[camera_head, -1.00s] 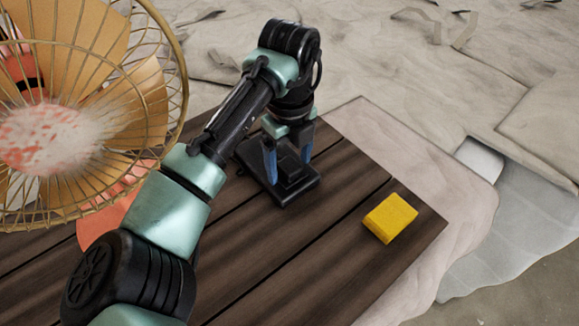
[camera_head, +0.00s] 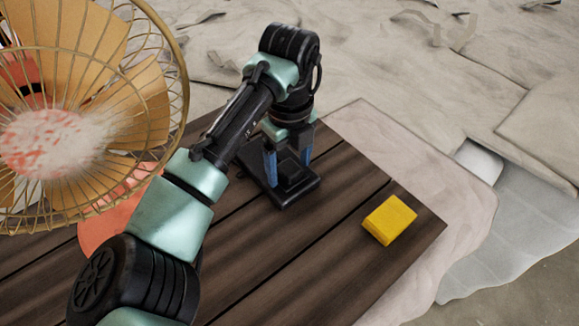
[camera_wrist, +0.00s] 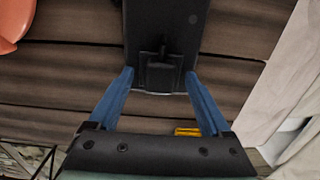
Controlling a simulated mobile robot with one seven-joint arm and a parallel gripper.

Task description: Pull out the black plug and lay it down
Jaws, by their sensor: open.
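A black block with a flat base (camera_head: 300,187) lies on the wooden table, below my gripper in the head view. In the wrist view the black block (camera_wrist: 188,30) shows from above, with a smaller black plug-like piece (camera_wrist: 160,72) at its near end. My gripper (camera_head: 289,170) points down over it, with blue fingers. In the wrist view my gripper (camera_wrist: 161,74) is open, one finger on each side of the plug-like piece, with gaps on both sides. I cannot tell how deep the plug sits.
A yellow block (camera_head: 389,219) lies near the table's right corner. A brass-caged fan (camera_head: 170,85) with a red base (camera_head: 105,225) stands at the left, near my arm. The dark plank table (camera_head: 345,185) is bare between the black block and the yellow block.

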